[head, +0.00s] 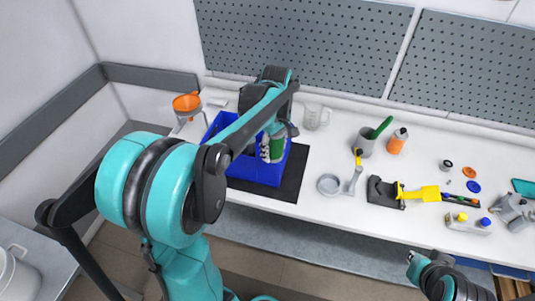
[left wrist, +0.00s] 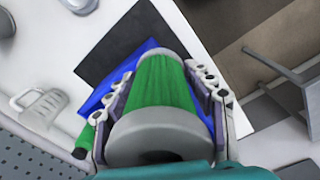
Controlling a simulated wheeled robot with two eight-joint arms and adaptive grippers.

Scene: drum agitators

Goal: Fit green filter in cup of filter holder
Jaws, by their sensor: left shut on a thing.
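My left gripper (head: 273,143) is over the blue bin (head: 213,133), partly hidden by my own arm. In the left wrist view its fingers (left wrist: 163,100) close on both sides of a green cylinder with a grey end cap, which looks like the green filter (left wrist: 162,80). The filter also shows as a small green patch in the head view (head: 277,147). A grey round cup (head: 328,184), which looks like the filter holder's cup, stands on the table right of the bin, apart from the gripper.
The bin sits on a black mat (head: 288,180). A clear jug (head: 316,116) stands behind, and an orange funnel (head: 187,103) at the left. Pegboard backs the table.

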